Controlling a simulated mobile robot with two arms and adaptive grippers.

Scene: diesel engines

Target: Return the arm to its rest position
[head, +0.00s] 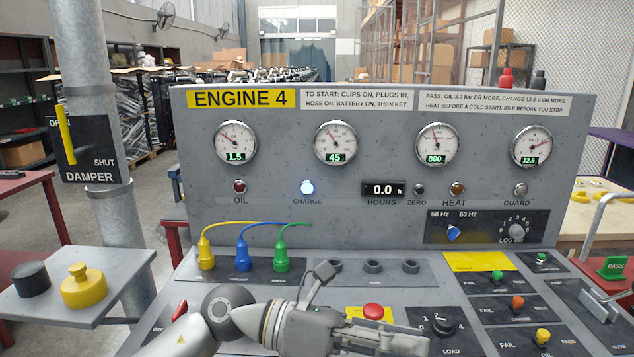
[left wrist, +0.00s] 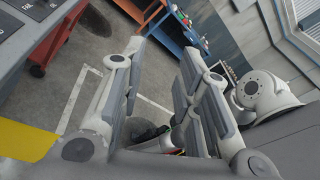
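My left arm (head: 228,308) comes in from the lower left of the head view and reaches right, low across the front of the engine console (head: 380,180). My left gripper (left wrist: 162,50) has its two fingers clearly apart in the left wrist view, with grey floor showing between them and nothing held. In the head view the hand covers part of the lower desk, near a red button (head: 373,311) and the black LOAD knob (head: 443,325). I cannot tell whether it touches the desk. My right gripper is not in view.
Yellow, blue and green plugs (head: 207,250) stand upright in the desk at left. A lever on the DAMPER post (head: 88,150) and a side shelf (head: 125,275) with black and yellow knobs stand left. Switches and a grey clamp handle (head: 598,305) lie right. The CHARGE lamp (head: 307,188) glows.

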